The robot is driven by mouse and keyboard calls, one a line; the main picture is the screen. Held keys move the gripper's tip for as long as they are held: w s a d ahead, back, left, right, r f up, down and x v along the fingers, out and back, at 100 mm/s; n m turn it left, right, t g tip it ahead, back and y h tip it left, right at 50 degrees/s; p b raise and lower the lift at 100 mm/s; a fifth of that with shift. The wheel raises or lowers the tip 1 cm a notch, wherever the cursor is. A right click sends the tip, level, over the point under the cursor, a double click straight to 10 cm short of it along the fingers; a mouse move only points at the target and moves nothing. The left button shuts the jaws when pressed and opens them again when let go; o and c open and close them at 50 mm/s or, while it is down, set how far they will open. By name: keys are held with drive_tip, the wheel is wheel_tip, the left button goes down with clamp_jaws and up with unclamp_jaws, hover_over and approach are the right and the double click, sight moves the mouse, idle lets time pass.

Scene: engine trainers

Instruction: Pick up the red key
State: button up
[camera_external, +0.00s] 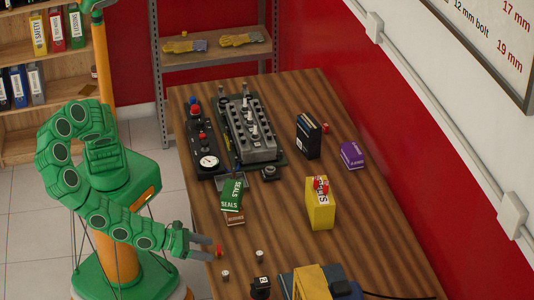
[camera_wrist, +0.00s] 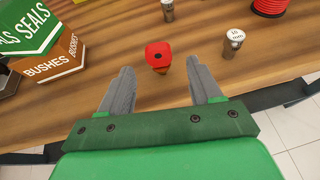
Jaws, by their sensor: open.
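A small piece with a red head and a brownish lower part, which looks like the red key, stands near the table's front edge (camera_wrist: 158,54). In the external view the red key (camera_external: 220,250) shows just off my fingertips. My gripper (camera_external: 211,249) is open and low at the table edge. In the wrist view the two grey fingers of my gripper (camera_wrist: 159,72) point at the key, one to each side. The key is at the mouth of the gap, and the fingers are not closed on it.
Small metal sockets (camera_external: 225,274) (camera_external: 260,254) stand close to the key; one (camera_wrist: 234,39) is right of it in the wrist view. A yellow box (camera_external: 320,214) stands further right.

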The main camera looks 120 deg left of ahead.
sight(218, 250)
drive_tip(key=shift+x, duration=2.25)
drive_tip(key=shift+r, duration=0.15)
drive_tip(key=c, duration=1)
drive_tip(key=shift+c, duration=0.2)
drive_tip(key=shift+r, duration=0.15)
